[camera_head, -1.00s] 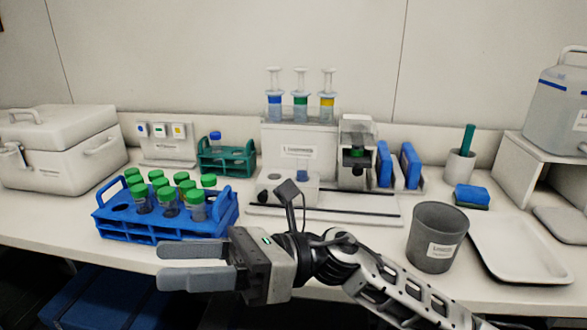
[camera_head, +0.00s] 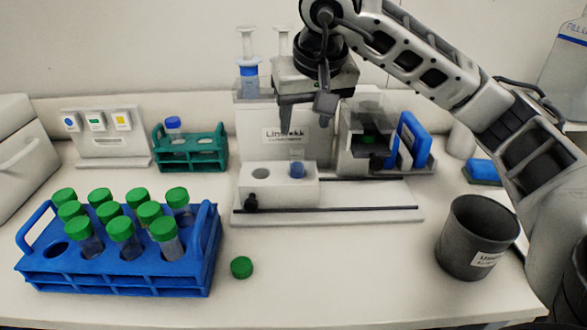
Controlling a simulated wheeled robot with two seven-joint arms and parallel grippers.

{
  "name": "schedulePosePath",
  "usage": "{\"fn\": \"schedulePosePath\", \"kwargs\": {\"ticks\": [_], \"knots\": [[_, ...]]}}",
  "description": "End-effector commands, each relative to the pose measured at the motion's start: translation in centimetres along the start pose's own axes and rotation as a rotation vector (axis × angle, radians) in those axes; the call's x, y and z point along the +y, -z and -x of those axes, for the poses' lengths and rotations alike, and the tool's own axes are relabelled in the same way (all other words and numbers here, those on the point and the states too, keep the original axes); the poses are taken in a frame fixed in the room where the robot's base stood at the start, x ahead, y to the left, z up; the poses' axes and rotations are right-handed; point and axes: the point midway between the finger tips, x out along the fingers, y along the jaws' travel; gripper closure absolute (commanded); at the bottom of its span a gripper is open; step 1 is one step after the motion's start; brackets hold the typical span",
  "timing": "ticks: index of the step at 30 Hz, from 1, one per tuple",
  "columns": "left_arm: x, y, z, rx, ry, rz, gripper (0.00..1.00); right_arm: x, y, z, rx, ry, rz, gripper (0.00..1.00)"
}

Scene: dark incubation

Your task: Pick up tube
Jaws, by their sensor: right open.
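An open tube with blue liquid (camera_head: 298,168) stands upright in the right hole of a white block (camera_head: 262,190); the block's left hole looks empty. My right gripper (camera_head: 305,110) is open, fingers pointing down, above this tube and apart from it, with nothing seen between the fingers. Several green-capped tubes (camera_head: 122,235) stand in a blue rack (camera_head: 150,284) at the front left. A blue-capped tube (camera_head: 173,126) stands in a teal rack (camera_head: 192,160) further back. My left gripper is out of view.
A loose green cap (camera_head: 241,267) lies right of the blue rack. A grey cup (camera_head: 474,238) stands at the right. A machine (camera_head: 362,150) and blue panels (camera_head: 414,138) stand right of the white block. The front middle of the table is clear.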

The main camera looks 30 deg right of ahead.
Motion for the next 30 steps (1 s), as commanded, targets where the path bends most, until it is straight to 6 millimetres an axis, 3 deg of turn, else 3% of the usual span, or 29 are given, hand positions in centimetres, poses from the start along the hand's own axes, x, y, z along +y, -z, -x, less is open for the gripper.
{"fn": "schedulePosePath", "kwargs": {"ticks": [6,14,21,30], "knots": [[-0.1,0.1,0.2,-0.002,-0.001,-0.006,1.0,-0.1,0.0,-4.1,-0.004,0.001,0.0,0.49],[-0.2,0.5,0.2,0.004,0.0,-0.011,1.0,-0.1,-0.1,-6.0,-0.003,0.001,0.0,0.49],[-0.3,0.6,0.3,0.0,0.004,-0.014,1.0,-0.4,-0.3,-9.6,-0.005,0.002,0.0,0.49],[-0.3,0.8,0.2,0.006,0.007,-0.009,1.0,-0.4,-0.2,-10.6,-0.001,0.004,0.0,0.49]]}}
